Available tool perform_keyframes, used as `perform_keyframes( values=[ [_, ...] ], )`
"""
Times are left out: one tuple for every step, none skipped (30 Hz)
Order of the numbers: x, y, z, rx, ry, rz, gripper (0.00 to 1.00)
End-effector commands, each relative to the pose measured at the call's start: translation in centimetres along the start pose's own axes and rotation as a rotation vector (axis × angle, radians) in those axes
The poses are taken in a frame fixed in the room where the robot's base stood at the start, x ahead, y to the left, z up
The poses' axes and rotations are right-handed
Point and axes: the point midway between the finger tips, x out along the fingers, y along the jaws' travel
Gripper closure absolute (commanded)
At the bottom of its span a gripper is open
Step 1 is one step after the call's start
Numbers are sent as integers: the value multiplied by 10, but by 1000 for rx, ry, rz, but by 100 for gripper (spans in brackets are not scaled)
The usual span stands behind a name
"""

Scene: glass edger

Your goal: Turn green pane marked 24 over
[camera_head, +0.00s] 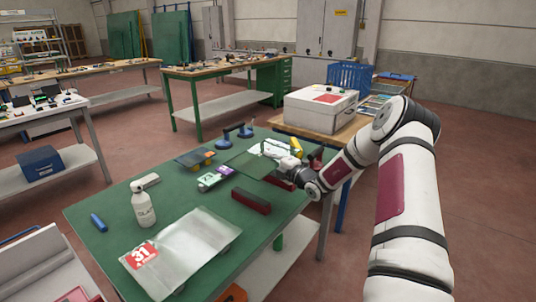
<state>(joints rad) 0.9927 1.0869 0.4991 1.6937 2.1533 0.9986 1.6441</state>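A greenish see-through pane (253,163) is at the far right part of the green table (95,213), beside my gripper. No 24 can be read on it at this size, so I cannot confirm it is the marked pane. My gripper (284,172) is low at the table's right edge, at the right side of this pane. Its fingers are too small and partly hidden, so I cannot tell whether they are open or touch the pane. A clear pane (190,245) with a red 31 label lies at the near side.
A dark red block (251,201), a green-and-white item (210,181), a white bottle (143,206), a blue cylinder (98,222) and blue suction cups (245,131) stand around the tabletop. A white box (321,108) is behind my arm. The table's left-middle is mostly clear.

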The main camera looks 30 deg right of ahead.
Motion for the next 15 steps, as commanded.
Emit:
perform_keyframes(
  values=[
    [1,-4,0,0,0,3,100],
    [1,-7,0,1,0,3,100],
    [1,-10,0,0,0,3,100],
    [1,-13,0,0,0,4,100],
    [1,-15,0,0,0,4,100],
    [0,-18,0,-1,0,4,100],
    [0,-21,0,-1,0,4,100],
    [0,-23,0,-1,0,5,100],
    [0,-27,0,-1,0,5,100],
    [0,-29,0,-1,0,4,100],
    [0,-32,0,-1,0,4,100],
    [0,-35,0,0,0,4,100],
    [0,-38,0,0,0,4,100],
    [0,-40,0,0,0,4,100],
    [0,-44,0,-1,0,4,100]
  ],
)
